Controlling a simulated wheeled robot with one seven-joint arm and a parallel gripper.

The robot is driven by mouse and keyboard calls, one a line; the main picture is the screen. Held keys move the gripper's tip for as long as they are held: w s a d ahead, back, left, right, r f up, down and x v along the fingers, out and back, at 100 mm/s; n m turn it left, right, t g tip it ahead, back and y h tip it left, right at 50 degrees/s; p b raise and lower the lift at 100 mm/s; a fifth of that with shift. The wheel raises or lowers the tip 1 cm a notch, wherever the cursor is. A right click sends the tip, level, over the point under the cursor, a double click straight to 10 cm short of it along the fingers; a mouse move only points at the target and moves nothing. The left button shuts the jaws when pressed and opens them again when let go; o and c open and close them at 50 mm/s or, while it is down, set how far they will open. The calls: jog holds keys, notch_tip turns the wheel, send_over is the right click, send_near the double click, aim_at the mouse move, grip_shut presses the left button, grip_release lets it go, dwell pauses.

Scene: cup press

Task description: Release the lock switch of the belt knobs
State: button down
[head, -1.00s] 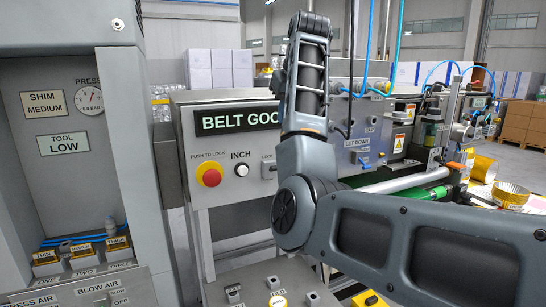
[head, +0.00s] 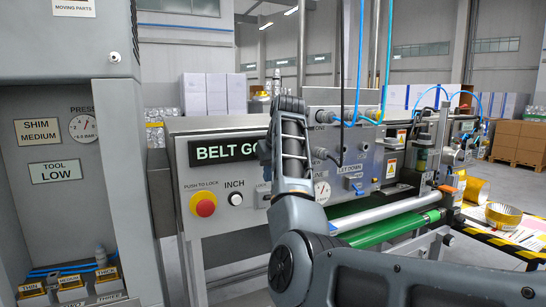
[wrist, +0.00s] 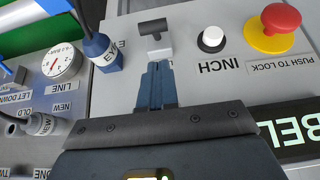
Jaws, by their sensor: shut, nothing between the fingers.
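My gripper (wrist: 157,82) is shut and empty in the wrist view, its two blue-grey fingers together. Just beyond the tips is a switch (wrist: 153,27) with a black crossbar handle on a silver base, on the grey panel. The same switch (head: 262,200) shows in the head view, right of the INCH button and partly covered by my arm. My fingers are hidden there.
A white INCH button (wrist: 211,39) and a red push-to-lock button (wrist: 274,25) sit close beside the switch. A blue EYE plug (wrist: 101,48) with its cable is on the other side. A green conveyor (head: 380,228) runs right.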

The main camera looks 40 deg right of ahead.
aim_at(267, 198)
jog(key=shift+s+a+f+p, duration=0.15)
jog(key=shift+s+f, duration=0.15)
jog(key=shift+f, duration=0.55)
jog(key=shift+s+f+p, duration=0.15)
jog(key=shift+s+f, duration=0.1)
jog(key=shift+f, duration=0.55)
jog(key=shift+f, duration=0.1)
jog(key=shift+s+f+t+b, duration=0.15)
jog(key=shift+s+t+b, duration=0.05)
jog(key=shift+t+b, duration=0.5)
